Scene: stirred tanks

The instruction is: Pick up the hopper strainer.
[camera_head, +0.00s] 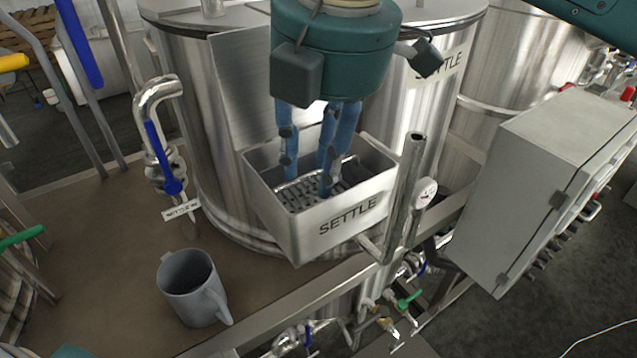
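The hopper strainer (297,193) is a perforated metal plate lying inside the open steel hopper (340,222), which is marked SETTLE and fixed to the front of a tank. My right gripper (309,183) points down into the hopper, its blue fingers spread apart and their tips at or just above the strainer. I cannot tell whether they touch it. Nothing shows held between the fingers. The fingers and the hopper walls hide part of the strainer. My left gripper's fingers are not in view.
A grey mug-like jug (190,288) stands on the brown deck left of the hopper. A blue-handled valve pipe (160,150) rises behind it. A grey control box (545,185) is farther right.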

